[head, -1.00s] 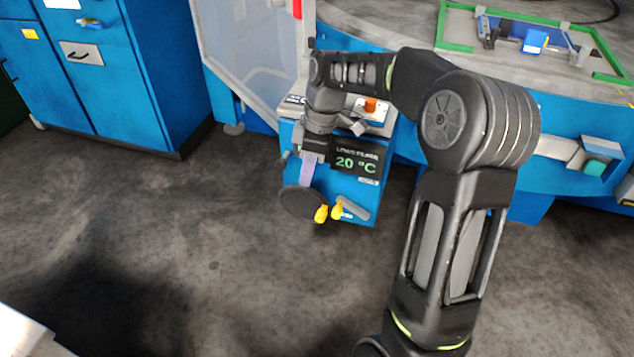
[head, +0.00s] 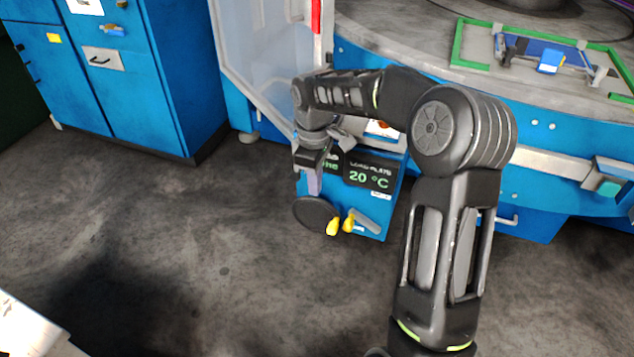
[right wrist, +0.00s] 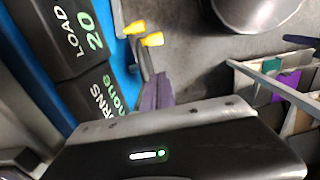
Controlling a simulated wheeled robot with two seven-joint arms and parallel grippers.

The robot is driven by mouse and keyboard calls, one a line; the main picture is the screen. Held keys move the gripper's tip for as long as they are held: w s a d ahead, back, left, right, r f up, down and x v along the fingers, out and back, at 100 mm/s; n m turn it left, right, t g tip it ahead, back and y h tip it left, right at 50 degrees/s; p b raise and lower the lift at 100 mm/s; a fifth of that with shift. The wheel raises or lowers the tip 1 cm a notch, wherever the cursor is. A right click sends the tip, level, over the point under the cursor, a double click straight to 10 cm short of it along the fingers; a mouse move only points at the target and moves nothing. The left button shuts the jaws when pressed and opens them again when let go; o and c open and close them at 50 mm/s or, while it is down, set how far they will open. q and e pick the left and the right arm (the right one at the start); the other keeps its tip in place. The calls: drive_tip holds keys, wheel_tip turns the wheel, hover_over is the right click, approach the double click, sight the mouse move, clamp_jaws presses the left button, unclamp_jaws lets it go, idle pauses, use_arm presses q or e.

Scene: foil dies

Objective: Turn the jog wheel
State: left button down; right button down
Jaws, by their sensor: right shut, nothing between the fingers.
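The jog wheel (head: 315,213) is a dark round disc low on the front of a blue control box (head: 340,190). My right gripper (head: 315,190) points down at the wheel's upper edge, its pale fingers shut with nothing between them. Whether the fingertips touch the wheel, I cannot tell. The right wrist view shows the closed purplish fingers (right wrist: 158,92); I cannot make out the wheel there. A display (head: 370,172) reads 20 °C; a second display, partly behind my gripper, reads "none" in the right wrist view (right wrist: 100,105). My left gripper is not in view.
Two yellow-tipped levers (head: 340,224) sit just right of the wheel. A blue cabinet (head: 140,90) stands at the left. A large round blue-sided machine (head: 540,190) fills the right, behind my right arm.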

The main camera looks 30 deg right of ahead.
approach(326, 215)
drive_tip(key=a+f, duration=0.2)
drive_tip(key=a, duration=0.1)
drive_tip(key=shift+s+a+f, duration=0.25)
drive_tip(key=shift+s+f, duration=0.05)
drive_tip(key=shift+s, duration=0.1)
drive_tip(key=shift+s+d+f, duration=0.35)
drive_tip(key=shift+s+f, duration=0.1)
drive_tip(key=shift+f, duration=0.15)
drive_tip(key=shift+s+d+f, duration=0.35)
drive_tip(key=shift+s+f, duration=0.1)
drive_tip(key=shift+f, duration=0.15)
drive_tip(key=shift+s+d+f, duration=0.15)
drive_tip(key=shift+s+f, duration=0.1)
drive_tip(key=shift+f, duration=0.1)
